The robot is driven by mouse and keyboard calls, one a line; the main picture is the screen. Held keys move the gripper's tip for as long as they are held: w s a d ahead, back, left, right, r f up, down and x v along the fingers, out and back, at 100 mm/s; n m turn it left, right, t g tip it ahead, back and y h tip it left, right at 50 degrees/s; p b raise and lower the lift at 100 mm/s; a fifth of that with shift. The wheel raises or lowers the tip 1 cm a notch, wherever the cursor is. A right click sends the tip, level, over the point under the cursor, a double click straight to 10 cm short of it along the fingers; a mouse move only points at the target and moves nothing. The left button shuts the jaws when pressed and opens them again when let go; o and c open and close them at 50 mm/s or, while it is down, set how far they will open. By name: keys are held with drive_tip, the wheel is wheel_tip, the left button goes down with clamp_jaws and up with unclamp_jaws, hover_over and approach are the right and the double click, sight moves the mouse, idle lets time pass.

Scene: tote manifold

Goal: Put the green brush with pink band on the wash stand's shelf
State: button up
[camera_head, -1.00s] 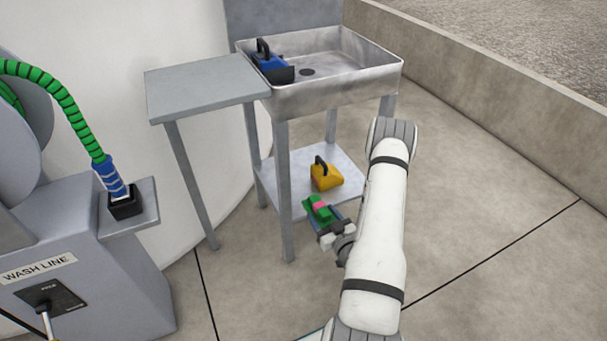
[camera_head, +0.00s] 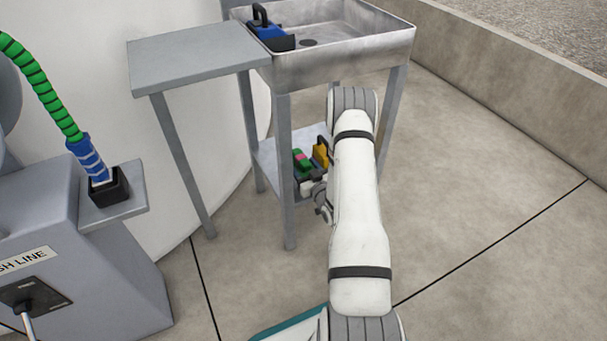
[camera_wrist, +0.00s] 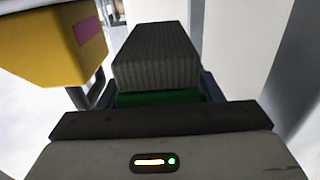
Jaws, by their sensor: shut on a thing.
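The green brush with pink band (camera_head: 301,157) is held in my gripper (camera_head: 307,179), which is shut on it. In the head view the brush appears over the wash stand's lower shelf (camera_head: 267,163), beside the front left leg. I cannot tell whether it touches the shelf. The wrist view shows its ribbed grey bristle block (camera_wrist: 157,55) and a strip of green body (camera_wrist: 160,98) between the fingers. My arm hides the right part of the shelf.
A yellow brush (camera_head: 320,154) sits on the shelf just right of the green one; the wrist view shows it (camera_wrist: 50,45) with a pink patch. A blue brush (camera_head: 268,31) lies in the basin (camera_head: 340,62) above. The leg (camera_head: 286,190) stands close by.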

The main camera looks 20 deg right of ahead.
sight(301, 171)
drive_tip(key=shift+w, duration=0.6)
drive_tip(key=f+b, duration=0.1)
drive_tip(key=f, duration=0.1)
drive_tip(key=w+f+b, duration=0.1)
drive_tip(key=b, duration=0.1)
drive_tip(key=shift+f, duration=0.35)
drive_tip(key=shift+r, duration=0.15)
drive_tip(key=o, duration=1.1)
drive_tip(key=shift+f, duration=0.2)
drive_tip(key=shift+r, duration=0.1)
